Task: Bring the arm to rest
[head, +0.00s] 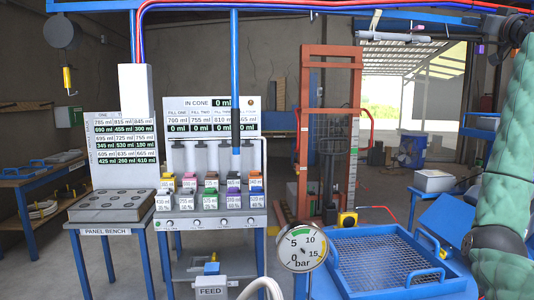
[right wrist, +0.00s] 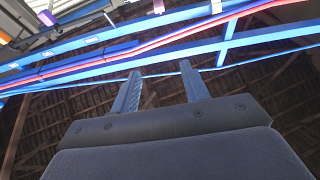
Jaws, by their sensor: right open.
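My right arm (head: 508,140), in green padding, rises along the right edge of the head view with its dark upper part near the top corner. In the right wrist view my right gripper (right wrist: 160,68) has its two fingers well apart, with nothing between them. The fingers point up toward blue overhead beams, a red line and a dark roof. They look clear of the beams, though the distance is hard to judge. My left gripper and left arm are not in the head view.
A panel bench (head: 105,212) and a filling station (head: 212,218) with coloured blocks stand at left and centre. A pressure gauge (head: 301,247) and a blue-framed mesh tray (head: 340,236) are in front. A red frame (head: 305,130) stands behind. Blue rails (head: 250,5) cross overhead.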

